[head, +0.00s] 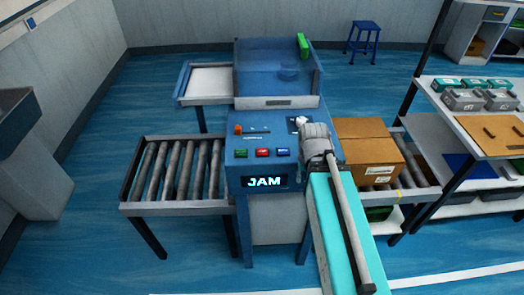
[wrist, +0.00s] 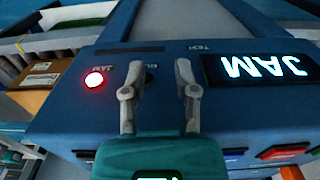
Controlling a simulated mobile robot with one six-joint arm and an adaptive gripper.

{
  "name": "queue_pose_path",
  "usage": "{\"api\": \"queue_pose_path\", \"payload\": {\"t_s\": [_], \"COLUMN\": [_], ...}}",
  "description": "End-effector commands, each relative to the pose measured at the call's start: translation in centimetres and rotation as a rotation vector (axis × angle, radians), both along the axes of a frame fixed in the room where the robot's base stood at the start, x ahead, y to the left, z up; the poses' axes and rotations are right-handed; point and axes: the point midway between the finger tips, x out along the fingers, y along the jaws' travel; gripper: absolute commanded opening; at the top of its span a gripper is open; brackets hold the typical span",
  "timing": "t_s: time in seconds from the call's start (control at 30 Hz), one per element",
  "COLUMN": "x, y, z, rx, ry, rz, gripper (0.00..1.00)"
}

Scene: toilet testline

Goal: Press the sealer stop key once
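The blue sealer machine (head: 238,180) stands in the middle of the head view with a lit JAM display (head: 264,181). Above the display is a row of a green key (head: 240,153), a red key (head: 262,152) and a blue key (head: 283,152); their labels are too small to read. My gripper is at the machine's right side. In the wrist view my gripper (wrist: 160,68) is open and empty, its fingers apart before the panel. The display (wrist: 262,70) appears upside down there, and the red key (wrist: 282,153) is at the lower right, away from the fingers.
A glowing red lamp (wrist: 94,80) is left of the fingers. Roller conveyors (head: 175,170) flank the machine; a cardboard box (head: 368,150) sits on the right one. A shelf unit (head: 480,130) stands farther right. Floor in front of the left conveyor is clear.

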Motion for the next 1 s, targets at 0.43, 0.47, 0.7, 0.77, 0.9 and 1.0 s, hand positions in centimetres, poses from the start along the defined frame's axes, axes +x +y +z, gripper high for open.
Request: {"api": "queue_pose_path", "payload": {"t_s": [0.43,0.47,0.7,0.77,0.9,1.0], "x": [0.0,0.0,0.0,0.0,0.0,0.0], "y": [0.0,0.0,0.0,0.0,0.0,0.0], "z": [0.0,0.0,0.0,0.0,0.0,0.0], "rx": [0.0,0.0,0.0,0.0,0.0,0.0], "ry": [0.0,0.0,0.0,0.0,0.0,0.0], "rz": [0.0,0.0,0.0,0.0,0.0,0.0], "gripper": [0.0,0.0,0.0,0.0,0.0,0.0]}}
